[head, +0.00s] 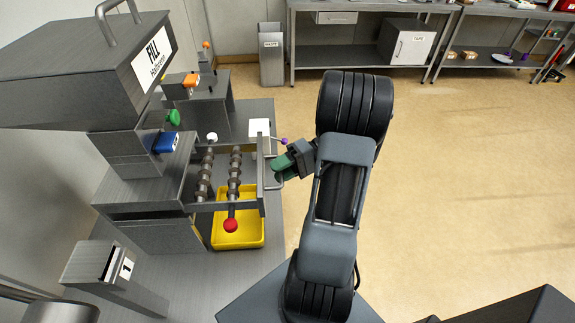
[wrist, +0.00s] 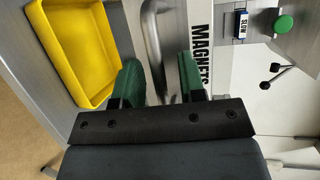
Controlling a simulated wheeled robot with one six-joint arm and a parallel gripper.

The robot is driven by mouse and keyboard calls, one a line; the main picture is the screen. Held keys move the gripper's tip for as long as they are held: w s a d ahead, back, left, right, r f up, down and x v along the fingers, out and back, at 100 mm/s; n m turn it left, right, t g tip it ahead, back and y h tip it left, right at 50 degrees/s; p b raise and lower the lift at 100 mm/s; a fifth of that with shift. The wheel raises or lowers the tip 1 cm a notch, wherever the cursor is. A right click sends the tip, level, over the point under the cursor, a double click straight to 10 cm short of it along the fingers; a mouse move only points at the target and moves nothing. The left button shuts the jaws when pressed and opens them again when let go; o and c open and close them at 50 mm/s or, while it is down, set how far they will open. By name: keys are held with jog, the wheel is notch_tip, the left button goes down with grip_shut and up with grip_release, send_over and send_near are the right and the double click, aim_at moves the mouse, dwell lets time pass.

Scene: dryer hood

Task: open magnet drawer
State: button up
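The magnet drawer (head: 262,178) stands pulled out from the hopper housing, with two ribbed magnet rods (head: 234,175) exposed between its side rails. Its front plate carries a MAGNETS label (wrist: 201,40) and a metal bar handle (wrist: 153,40). My gripper (head: 279,166) is at the handle, on the outer side of the front plate. In the wrist view, its two green fingers (wrist: 158,82) stand apart with a gap, and the handle's near end lies between them. I see no clear contact of both fingers with the bar; the fingertips are partly hidden in the head view.
A yellow tray (head: 222,242) sits below the drawer, and a red ball knob (head: 230,225) shows above it. The FILL hopper (head: 90,75) rises at the left. Open floor (head: 450,190) lies to the right; benches stand at the back.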

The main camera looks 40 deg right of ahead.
jog(key=p+v, duration=0.1)
jog(key=v, duration=1.2)
jog(key=shift+d+r+p, duration=0.15)
jog(key=shift+d+p, duration=0.15)
jog(key=shift+s, duration=0.1)
